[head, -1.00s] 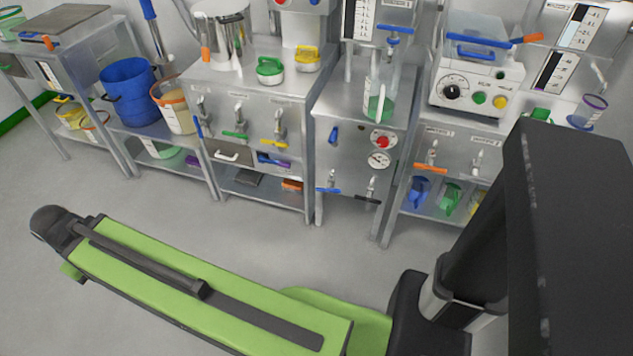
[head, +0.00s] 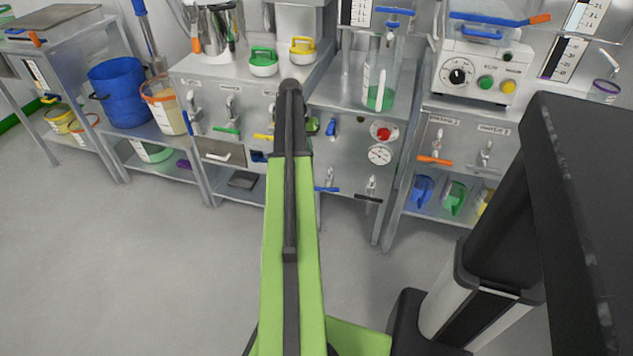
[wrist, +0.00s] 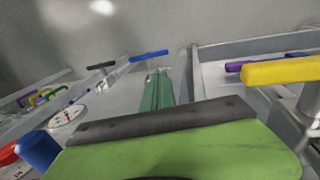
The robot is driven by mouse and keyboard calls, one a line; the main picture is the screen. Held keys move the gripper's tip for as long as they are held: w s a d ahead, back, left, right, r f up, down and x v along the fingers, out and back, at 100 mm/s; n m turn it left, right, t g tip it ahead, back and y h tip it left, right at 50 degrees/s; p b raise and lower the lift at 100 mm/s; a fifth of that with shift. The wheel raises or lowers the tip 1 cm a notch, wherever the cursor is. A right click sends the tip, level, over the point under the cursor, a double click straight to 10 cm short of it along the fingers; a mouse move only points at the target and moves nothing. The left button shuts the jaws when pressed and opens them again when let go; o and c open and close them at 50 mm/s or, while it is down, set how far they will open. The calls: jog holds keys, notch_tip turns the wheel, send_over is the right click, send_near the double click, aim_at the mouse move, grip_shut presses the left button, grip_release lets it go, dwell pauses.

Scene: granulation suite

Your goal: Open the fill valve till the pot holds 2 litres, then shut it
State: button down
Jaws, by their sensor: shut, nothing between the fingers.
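My gripper (wrist: 157,74) shows in the wrist view as two green fingers close together, with nothing between them. In the head view my raised arm hides most of it. A blue-handled valve (head: 394,11) sits at the top of the middle cabinet, beside a gauge marked in litres (head: 358,12). Below it stands a clear vessel (head: 374,78) with green in its lower part. A shiny steel pot (head: 217,32) stands on the counter to the left. I cannot tell which vessel or valve the task means. My gripper is apart from both vessels.
Yellow (wrist: 285,70), blue (wrist: 149,56) and black (wrist: 101,65) tap levers show in the wrist view. The middle cabinet has a red knob (head: 383,133) and a round dial (head: 379,155). A bench with a blue bucket (head: 119,90) stands left. The front floor (head: 160,270) is clear.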

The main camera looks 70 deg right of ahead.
aim_at(316, 190)
jog(key=b+x, duration=1.3)
jog(key=x, duration=0.1)
jog(key=shift+a+b, duration=0.1)
jog(key=shift+b, duration=0.25)
jog(key=shift+w+f+b, duration=0.3)
jog(key=shift+f+b, duration=0.15)
jog(key=shift+f, duration=0.05)
jog(key=shift+w+b+x, duration=0.25)
jog(key=shift+b+x, duration=0.9)
jog(key=shift+b, duration=0.05)
jog(key=shift+w+b+x, duration=0.25)
jog(key=shift+b+x, duration=0.9)
jog(key=shift+b, duration=0.05)
jog(key=shift+f, duration=0.2)
jog(key=shift+r, duration=0.1)
